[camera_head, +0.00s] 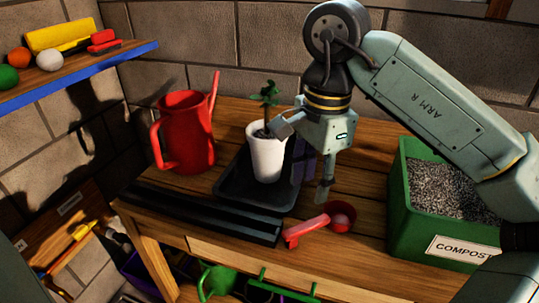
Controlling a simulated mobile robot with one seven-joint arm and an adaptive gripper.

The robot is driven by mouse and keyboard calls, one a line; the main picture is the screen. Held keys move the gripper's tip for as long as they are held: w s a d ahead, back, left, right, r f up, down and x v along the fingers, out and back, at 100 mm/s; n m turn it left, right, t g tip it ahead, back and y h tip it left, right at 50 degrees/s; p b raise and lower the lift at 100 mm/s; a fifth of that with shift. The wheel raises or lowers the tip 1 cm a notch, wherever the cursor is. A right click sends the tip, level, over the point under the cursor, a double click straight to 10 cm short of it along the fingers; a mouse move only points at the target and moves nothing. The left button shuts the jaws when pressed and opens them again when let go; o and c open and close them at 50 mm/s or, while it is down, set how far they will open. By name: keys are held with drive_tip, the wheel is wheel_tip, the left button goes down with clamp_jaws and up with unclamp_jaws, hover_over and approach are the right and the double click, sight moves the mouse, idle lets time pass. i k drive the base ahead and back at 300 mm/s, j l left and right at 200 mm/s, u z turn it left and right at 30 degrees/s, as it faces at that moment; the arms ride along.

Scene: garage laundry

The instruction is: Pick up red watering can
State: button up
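The red watering can (188,135) stands upright at the back left of the wooden workbench. Its handle is on the left and its spout rises to the right. My gripper (305,160) is to the right of the can, above the bench, with its fingers pointing down and spread apart. One finger is by the white pot and the other is further right. I see nothing held between them. The can is apart from my gripper, with the white pot between them.
A white pot (267,157) with a small plant stands on a black tray (228,190). A red scoop (308,230) lies at the front, and a green compost bin (412,215) stands at right. A blue-edged shelf (75,77) hangs at upper left.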

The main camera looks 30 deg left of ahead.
sight(186, 116)
drive_tip(key=u, duration=1.45)
